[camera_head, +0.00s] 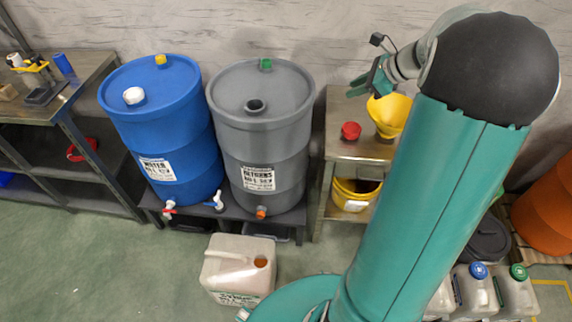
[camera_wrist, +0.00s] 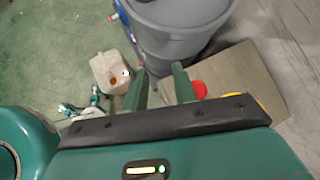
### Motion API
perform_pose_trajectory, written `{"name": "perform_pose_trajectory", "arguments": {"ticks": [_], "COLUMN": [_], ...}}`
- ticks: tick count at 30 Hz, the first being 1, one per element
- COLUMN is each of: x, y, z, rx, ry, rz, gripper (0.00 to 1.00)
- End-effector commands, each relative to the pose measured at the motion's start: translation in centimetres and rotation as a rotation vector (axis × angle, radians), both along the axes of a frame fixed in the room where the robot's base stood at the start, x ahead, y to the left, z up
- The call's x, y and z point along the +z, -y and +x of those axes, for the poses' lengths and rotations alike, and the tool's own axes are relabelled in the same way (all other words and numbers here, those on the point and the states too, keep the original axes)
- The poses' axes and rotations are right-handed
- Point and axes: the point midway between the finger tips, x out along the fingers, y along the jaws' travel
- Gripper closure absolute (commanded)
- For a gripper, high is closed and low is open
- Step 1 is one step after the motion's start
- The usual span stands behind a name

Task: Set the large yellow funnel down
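The large yellow funnel (camera_head: 391,110) is on the small bench right of the grey barrel, wide mouth up, partly hidden by my arm. I cannot see clearly what its lower end rests on. My gripper (camera_head: 370,82) is just up and left of the funnel's rim in the head view. In the wrist view its two green fingers (camera_wrist: 158,86) stand apart with nothing between them. A sliver of yellow, probably the funnel (camera_wrist: 262,102), shows to the right, mostly hidden behind my gripper body.
A red cap (camera_head: 351,131) lies on the bench (camera_head: 345,150) left of the funnel. A yellow bucket (camera_head: 352,195) is on the shelf below. The grey barrel (camera_head: 262,120) and blue barrel (camera_head: 160,115) stand left. A white jug (camera_head: 237,268) is on the floor.

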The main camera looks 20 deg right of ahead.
Motion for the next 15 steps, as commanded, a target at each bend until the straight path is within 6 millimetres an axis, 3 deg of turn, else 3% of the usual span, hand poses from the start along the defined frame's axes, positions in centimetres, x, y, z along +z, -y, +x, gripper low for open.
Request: {"name": "perform_pose_trajectory", "arguments": {"ticks": [1, 6, 15], "x": [1.0, 2.9, 5.1], "y": [-2.5, -9.4, -19.4], "z": [-0.1, -1.7, -6.8], "rx": [0.081, 0.356, 0.85], "ry": [0.007, 0.033, 0.114], "rz": [-0.064, -0.283, -0.658], "gripper": [0.72, 0.72, 0.72]}}
